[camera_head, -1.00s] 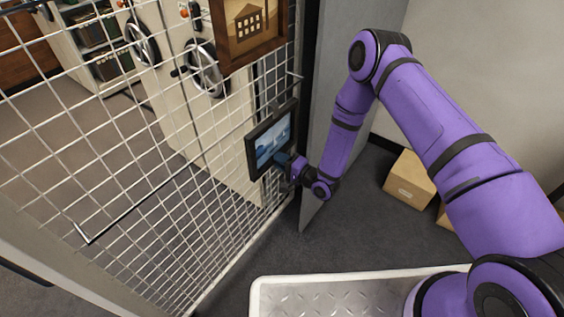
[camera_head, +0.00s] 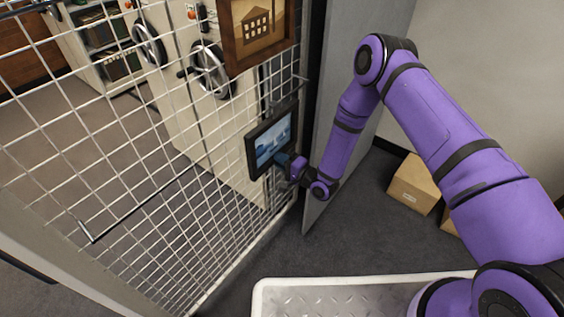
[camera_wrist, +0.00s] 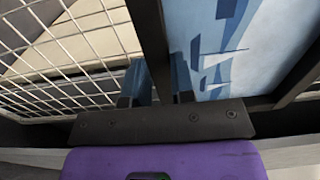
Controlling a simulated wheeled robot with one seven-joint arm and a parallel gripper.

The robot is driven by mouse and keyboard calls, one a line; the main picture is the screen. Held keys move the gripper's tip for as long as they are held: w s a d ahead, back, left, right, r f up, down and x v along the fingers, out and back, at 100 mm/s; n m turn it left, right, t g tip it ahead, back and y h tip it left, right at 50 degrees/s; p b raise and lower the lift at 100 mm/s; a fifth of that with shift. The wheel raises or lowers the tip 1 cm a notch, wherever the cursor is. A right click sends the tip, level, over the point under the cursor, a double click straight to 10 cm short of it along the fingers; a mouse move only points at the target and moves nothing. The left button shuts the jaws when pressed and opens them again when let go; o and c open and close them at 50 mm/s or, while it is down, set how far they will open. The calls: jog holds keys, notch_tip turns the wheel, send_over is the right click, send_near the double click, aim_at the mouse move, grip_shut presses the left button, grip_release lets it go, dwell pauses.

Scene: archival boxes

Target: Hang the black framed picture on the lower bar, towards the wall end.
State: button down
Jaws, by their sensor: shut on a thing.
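The black framed picture (camera_head: 270,143) has a blue and white image and hangs upright in front of the mesh, near its right end. My gripper (camera_head: 285,161) is shut on the frame's lower edge. In the wrist view its blue fingers (camera_wrist: 160,82) stand on either side of a dark frame strip (camera_wrist: 150,40), with the blue image (camera_wrist: 225,45) beside it. The lower bar (camera_head: 140,202) is a thin dark rod on the mesh, with a bent left end; its right part runs behind the picture's top. I cannot tell whether the frame touches it.
A brown framed picture (camera_head: 258,38) hangs on the mesh (camera_head: 110,150) just above. A grey panel (camera_head: 345,110) stands close to the right of my gripper. A cardboard box (camera_head: 415,184) lies on the floor at right. Handwheels (camera_head: 210,70) sit behind the mesh.

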aim_at(272, 155)
jog(key=shift+x, duration=0.9)
jog(key=shift+w, duration=0.1)
jog(key=shift+w+a+r, duration=0.1)
jog(key=shift+w+a, duration=0.25)
jog(key=shift+a, duration=0.15)
jog(key=shift+w+a+r, duration=0.15)
jog(key=shift+w+a, duration=0.55)
jog(key=shift+a, duration=0.05)
dwell(0.6)
jog(key=shift+f, duration=0.35)
jog(key=shift+s+d+f, duration=0.1)
jog(key=shift+s+f, duration=0.1)
jog(key=shift+f, duration=0.5)
dwell(0.3)
jog(key=shift+f, duration=1)
dwell(0.4)
